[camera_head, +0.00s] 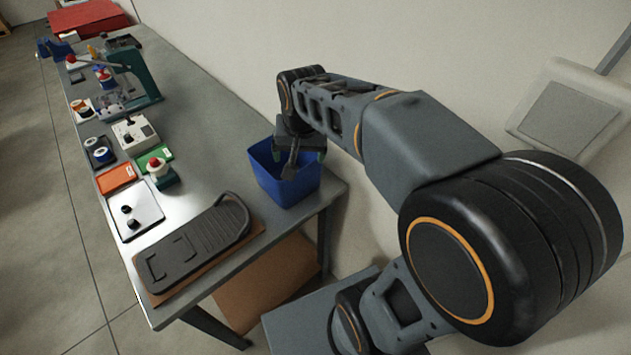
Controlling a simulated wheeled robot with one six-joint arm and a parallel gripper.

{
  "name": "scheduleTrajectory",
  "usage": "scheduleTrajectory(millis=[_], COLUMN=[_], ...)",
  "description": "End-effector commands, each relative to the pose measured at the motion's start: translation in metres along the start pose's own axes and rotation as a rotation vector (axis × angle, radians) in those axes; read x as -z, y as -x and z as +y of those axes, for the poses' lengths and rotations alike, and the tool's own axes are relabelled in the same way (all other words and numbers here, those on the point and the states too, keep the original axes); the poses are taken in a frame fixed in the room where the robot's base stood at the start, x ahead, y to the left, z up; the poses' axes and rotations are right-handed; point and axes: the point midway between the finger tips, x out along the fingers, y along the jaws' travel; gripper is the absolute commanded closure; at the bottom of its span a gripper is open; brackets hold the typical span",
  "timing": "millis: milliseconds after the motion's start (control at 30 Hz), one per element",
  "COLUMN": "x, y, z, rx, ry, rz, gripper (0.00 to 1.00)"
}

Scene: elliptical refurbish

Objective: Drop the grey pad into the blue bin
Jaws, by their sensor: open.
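The blue bin (284,190) stands upright at the near right corner of the grey table. My gripper (291,168) is over the bin's opening, with its fingers pointing down at or just inside the rim. It is open, and I see nothing clearly held in it. The gripper hides much of the bin's inside, so I cannot tell what lies in there. A dark grey foot pedal (190,248) with a raised loop at its right end lies on a brown board at the table's near end. I cannot make out a separate grey pad.
Left of the bin are a white plate with black knobs (134,210), an orange tray (116,178), a green tray with a red button (158,164) and a white box (135,134). A green press (138,82) and red box (88,18) stand farther back. The wall is behind the bin.

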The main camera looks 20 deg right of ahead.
Motion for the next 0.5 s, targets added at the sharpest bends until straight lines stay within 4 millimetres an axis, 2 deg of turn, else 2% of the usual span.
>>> scheduleTrajectory(millis=[33,200,333,500], x=[-0.016,-0.059,-0.078,-0.089], y=[0.007,0.014,0.013,0.011], z=[0.008,0.027,0.036,0.038], rx=[0.012,0.029,0.032,0.032], ry=[0.057,0.241,0.331,0.38], rz=[0.033,0.114,0.153,0.176], gripper=[0.12,0.12,0.12,0.12])
